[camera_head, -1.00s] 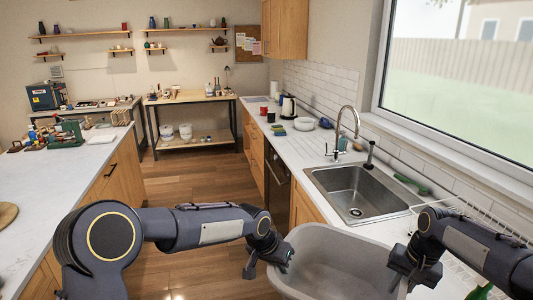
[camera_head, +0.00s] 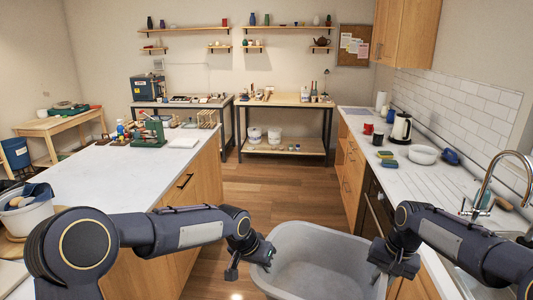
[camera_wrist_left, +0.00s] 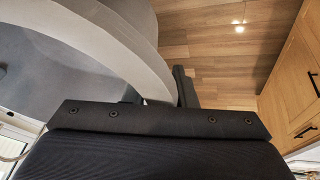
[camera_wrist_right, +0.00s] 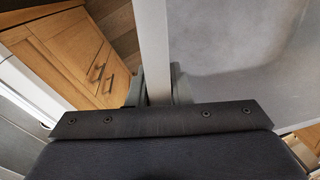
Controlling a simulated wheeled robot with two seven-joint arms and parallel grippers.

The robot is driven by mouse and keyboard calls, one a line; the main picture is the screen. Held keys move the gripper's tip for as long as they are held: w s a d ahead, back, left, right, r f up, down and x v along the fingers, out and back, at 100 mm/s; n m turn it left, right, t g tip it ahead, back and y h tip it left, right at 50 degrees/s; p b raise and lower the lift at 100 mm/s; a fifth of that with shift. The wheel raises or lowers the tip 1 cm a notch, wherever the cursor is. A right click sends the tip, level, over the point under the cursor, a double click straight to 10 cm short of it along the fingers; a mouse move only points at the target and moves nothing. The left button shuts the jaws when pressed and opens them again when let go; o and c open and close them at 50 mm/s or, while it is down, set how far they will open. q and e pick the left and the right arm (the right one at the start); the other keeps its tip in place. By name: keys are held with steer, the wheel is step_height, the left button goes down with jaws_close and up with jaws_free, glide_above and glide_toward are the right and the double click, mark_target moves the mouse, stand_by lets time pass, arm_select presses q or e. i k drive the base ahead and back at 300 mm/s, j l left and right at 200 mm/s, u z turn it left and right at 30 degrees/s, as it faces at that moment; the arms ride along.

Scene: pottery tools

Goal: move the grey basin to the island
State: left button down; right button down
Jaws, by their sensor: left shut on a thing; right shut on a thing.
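The grey basin (camera_head: 318,262) is held up between my two grippers, over the aisle, at the bottom of the head view. My left gripper (camera_head: 254,262) is shut on its left rim; the rim also shows between the fingers in the left wrist view (camera_wrist_left: 150,75). My right gripper (camera_head: 384,268) is shut on its right rim, which runs between the fingers in the right wrist view (camera_wrist_right: 155,50). The basin looks empty; its front part is cut off by the picture edge. The island (camera_head: 110,172) with a white top stands to the left of the basin.
The island's far end holds a green tool (camera_head: 149,132), several small bottles and a rack. A white bucket (camera_head: 28,215) stands at its near left. Its middle is bare. The sink counter (camera_head: 425,178) with kettle (camera_head: 400,128) and faucet (camera_head: 490,180) lies right. Wooden floor (camera_head: 250,190) lies between.

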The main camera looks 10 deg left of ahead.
mark_target(147, 172)
steer(key=i+j+u, duration=0.3)
steer(key=i, duration=0.15)
steer(key=i+u, duration=0.3)
steer(key=i, duration=0.2)
steer(key=i+u, duration=0.3)
steer(key=i, duration=0.15)
steer(key=i+l+u, duration=0.3)
steer(key=i, duration=0.2)
steer(key=i+l+u, duration=0.15)
steer(key=i+u, duration=0.15)
steer(key=i, duration=0.15)
steer(key=i+l+u, duration=0.5)
steer(key=i, duration=0.35)
steer(key=i+l+u, duration=0.2)
steer(key=i+l, duration=0.15)
steer(key=i, duration=0.15)
